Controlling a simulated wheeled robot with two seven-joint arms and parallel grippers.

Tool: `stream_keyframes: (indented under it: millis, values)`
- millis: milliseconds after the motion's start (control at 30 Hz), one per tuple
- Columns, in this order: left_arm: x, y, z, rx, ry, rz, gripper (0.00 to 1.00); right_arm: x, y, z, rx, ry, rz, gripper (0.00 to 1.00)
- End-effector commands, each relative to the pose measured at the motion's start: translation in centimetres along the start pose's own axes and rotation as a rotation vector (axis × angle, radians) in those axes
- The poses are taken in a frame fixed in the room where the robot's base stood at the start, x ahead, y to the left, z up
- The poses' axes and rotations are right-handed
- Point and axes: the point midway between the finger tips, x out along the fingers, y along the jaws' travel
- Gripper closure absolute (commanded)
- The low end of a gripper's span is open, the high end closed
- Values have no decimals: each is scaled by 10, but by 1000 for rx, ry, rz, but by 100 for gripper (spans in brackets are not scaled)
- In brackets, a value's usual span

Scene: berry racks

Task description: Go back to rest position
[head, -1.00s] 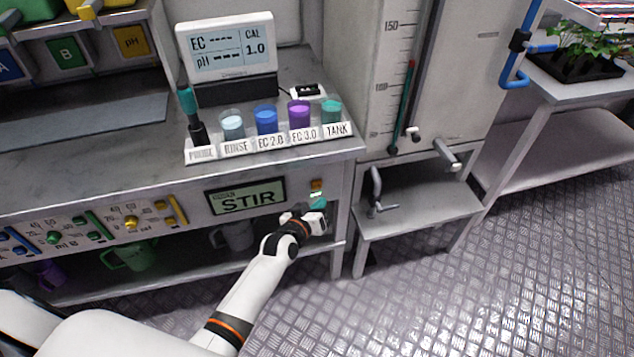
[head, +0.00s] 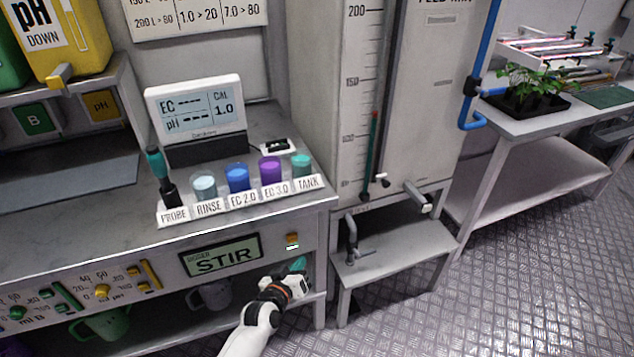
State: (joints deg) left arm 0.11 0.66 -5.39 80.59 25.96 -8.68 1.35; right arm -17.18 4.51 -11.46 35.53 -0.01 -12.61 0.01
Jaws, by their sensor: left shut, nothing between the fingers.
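My left gripper (head: 300,284) is in the head view at the lower middle, in front of the bench's front panel. It is shut with nothing held. It is below the small orange and green switch (head: 292,241), apart from it in the picture. The STIR display (head: 221,257) is to the upper left of the gripper. A teal piece (head: 298,264) shows just behind the gripper and is partly hidden by it. My right gripper is not in view.
The bench holds a meter (head: 197,112), a probe (head: 158,170) and several labelled cups. A low stand (head: 395,250) with a tap is right of the gripper. A plant tray (head: 530,103) is on the right table. The metal floor (head: 480,300) at lower right is clear.

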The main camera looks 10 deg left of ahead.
Motion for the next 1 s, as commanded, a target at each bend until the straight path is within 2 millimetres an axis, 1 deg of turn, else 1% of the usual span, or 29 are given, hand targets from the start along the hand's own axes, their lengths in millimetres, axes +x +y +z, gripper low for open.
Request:
stream_keyframes:
  millis: [67,133,167,233,267,367,400,467,500,567,600,667,700,767,800,867,900,1000]
  values:
    - [0,0,0,0,1,0,100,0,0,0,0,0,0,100]
    - [-1,3,-6,5,12,6,100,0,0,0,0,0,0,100]
    - [-2,6,-12,9,24,11,100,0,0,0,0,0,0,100]
    - [-6,15,-35,26,68,30,100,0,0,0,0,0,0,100]
    - [-9,21,-48,37,96,41,100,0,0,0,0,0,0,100]
    - [-26,47,-106,88,215,86,100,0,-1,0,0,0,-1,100]
    - [-37,59,-133,112,270,106,100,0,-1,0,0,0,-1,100]
    - [-56,77,-172,149,355,134,100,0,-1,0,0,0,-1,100]
    - [-70,89,-197,172,412,151,100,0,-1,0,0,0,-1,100]
    - [-94,106,-233,208,497,173,100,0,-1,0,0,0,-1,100]
    - [-112,116,-256,232,555,187,100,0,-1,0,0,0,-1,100]
    - [-141,132,-289,267,641,206,100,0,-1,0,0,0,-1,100]
    - [-162,142,-310,292,697,217,100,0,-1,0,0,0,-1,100]
    - [-195,157,-339,327,783,231,100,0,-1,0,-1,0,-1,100]
    - [-218,166,-356,350,838,239,100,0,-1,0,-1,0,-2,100]
    - [-251,179,-379,381,917,247,100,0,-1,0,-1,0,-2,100]
    - [-272,186,-391,400,964,252,100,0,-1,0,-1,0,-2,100]
    - [-317,199,-415,439,1063,259,100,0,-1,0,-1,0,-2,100]
